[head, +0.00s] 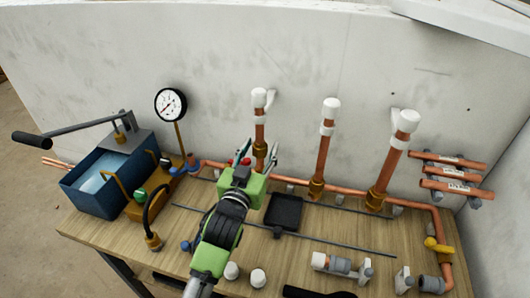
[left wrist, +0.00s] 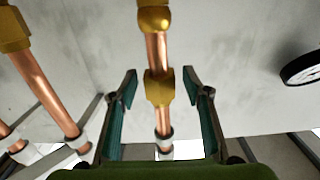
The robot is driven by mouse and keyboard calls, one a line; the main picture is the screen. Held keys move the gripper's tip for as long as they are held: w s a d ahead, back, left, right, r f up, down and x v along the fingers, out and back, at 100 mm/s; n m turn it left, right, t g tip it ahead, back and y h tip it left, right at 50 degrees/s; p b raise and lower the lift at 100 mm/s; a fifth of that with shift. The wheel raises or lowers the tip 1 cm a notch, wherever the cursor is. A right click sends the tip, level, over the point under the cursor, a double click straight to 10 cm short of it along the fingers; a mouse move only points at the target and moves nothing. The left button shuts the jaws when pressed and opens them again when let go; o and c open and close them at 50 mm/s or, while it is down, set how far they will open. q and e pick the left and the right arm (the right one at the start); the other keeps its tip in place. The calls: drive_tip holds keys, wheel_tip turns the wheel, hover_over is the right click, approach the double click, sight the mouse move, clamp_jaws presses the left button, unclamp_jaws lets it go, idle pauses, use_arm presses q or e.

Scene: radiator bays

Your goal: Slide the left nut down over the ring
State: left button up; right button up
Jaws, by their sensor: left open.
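The left nut (head: 260,151) is a brass hex nut around the left upright copper pipe (head: 260,130). In the left wrist view, which looks upside down, the nut (left wrist: 159,88) sits on the pipe with bare copper on both sides. A brass fitting (left wrist: 153,18) is at the top of that view, apart from the nut. I cannot make out a separate ring. My left gripper (head: 262,145) is open, with one finger on each side of the nut; gaps show in the left wrist view (left wrist: 160,73). My right gripper is not in view.
Two more upright pipes (head: 322,158) (head: 390,165) stand to the right, their brass nuts low. A pressure gauge (head: 170,105) and blue pump tank (head: 105,178) are at left. A black tray (head: 284,212) lies beside the gripper. The wall (head: 215,60) is close behind.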

use_arm(q)
drive_tip(key=c, duration=1)
drive_tip(key=shift+f, duration=0.15)
drive_tip(key=shift+f+b, duration=2.95)
drive_tip(key=shift+f, duration=1.3)
drive_tip(key=o, duration=1)
drive_tip(key=shift+r, duration=0.1)
drive_tip(key=p+v, duration=0.4)
drive_tip(key=v, duration=0.3)
